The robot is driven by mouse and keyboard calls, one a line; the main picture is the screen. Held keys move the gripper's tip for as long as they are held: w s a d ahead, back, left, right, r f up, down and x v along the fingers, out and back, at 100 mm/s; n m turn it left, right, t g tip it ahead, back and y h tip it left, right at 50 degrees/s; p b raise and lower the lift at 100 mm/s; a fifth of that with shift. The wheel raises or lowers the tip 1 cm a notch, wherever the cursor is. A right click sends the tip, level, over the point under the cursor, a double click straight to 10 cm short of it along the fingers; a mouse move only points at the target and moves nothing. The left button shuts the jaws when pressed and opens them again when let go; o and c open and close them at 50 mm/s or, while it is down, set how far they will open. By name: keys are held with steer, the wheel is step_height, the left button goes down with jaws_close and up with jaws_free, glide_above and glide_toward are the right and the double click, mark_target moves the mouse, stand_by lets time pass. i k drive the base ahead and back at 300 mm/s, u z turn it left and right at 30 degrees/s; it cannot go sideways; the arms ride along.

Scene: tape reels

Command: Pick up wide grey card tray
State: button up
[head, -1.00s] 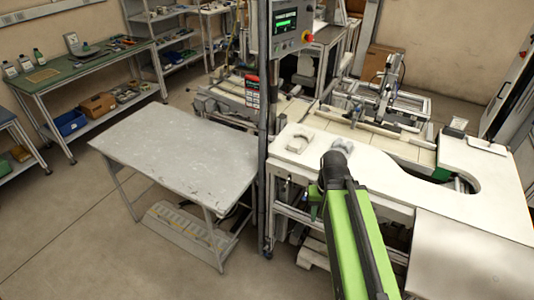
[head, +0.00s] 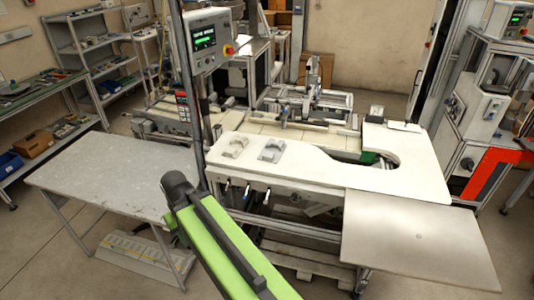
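Two small grey pieces lie side by side on the white bench top (head: 315,171). The left piece (head: 235,146) is paler with a curved notch; the right piece (head: 271,150) is a little greyer and wider. Either may be the wide grey card tray, but I cannot tell at this size. My green arm with its dark end joint reaches up from the bottom, left of and in front of both pieces, touching neither in the picture. No gripper fingers show.
A bare grey table (head: 110,175) stands left, with a low grey yellow-marked platform (head: 135,252) beneath it. A post with a control panel (head: 208,38) rises beside the bench. A bare metal plate (head: 415,240) juts forward at right. Floor is clear at lower left.

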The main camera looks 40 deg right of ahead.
mark_target(272, 150)
steer(key=z, duration=0.1)
steer(key=i, duration=1)
steer(key=u, duration=0.05)
